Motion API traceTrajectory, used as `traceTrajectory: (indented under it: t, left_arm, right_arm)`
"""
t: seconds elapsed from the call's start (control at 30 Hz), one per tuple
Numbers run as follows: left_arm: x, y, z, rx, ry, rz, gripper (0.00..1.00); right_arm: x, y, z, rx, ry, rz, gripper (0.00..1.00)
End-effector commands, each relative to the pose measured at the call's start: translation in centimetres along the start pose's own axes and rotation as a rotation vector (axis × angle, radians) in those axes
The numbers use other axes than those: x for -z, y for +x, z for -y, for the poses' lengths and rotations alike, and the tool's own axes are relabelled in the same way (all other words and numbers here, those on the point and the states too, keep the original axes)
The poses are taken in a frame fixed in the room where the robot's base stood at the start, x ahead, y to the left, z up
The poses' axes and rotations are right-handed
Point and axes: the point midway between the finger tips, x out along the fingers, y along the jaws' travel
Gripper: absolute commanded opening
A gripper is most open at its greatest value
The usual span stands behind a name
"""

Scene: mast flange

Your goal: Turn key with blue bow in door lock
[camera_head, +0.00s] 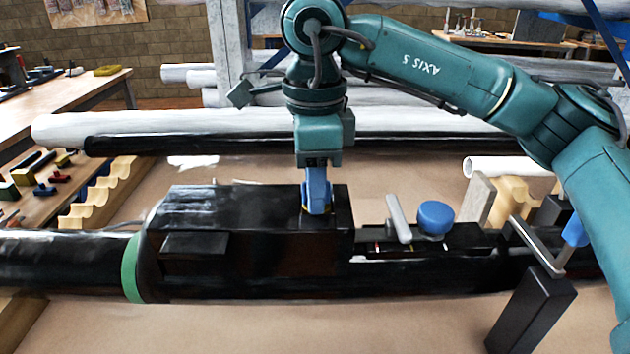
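A round blue knob-like piece (436,217), possibly the blue bow of the key, stands on a dark plate on the black pipe, beside a grey lever (398,218). No key shaft can be made out. A black box-shaped housing (250,208) sits on the pipe to its left; no keyhole or door lock is clearly visible. My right gripper (317,208) points down with blue fingers at the housing's top right part, left of the blue piece. Its fingers look close together, but I cannot tell whether they hold anything. My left gripper is not in view.
A black pipe (60,262) with a green band (132,268) lies across the brown bench (330,328). A black post (530,308) with a grey bar stands at the front right. Long white and black pipes lie behind. The front middle of the bench is clear.

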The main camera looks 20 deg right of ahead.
Motion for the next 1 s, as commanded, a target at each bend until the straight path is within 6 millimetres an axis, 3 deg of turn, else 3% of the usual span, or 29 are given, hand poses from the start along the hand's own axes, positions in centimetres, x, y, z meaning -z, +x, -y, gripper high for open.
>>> traceTrajectory:
  t: [0.27,0.8,1.0]
  left_arm:
    - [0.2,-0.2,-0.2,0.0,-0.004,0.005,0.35]
    - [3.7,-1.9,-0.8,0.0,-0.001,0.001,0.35]
    - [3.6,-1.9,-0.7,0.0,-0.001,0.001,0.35]
  right_arm:
    - [0.1,-0.5,0.0,-0.004,0.003,-0.001,0.33]
    - [0.0,-5.9,0.0,-0.001,0.003,-0.001,0.33]
    - [0.0,-6.0,0.0,-0.001,0.003,-0.001,0.33]
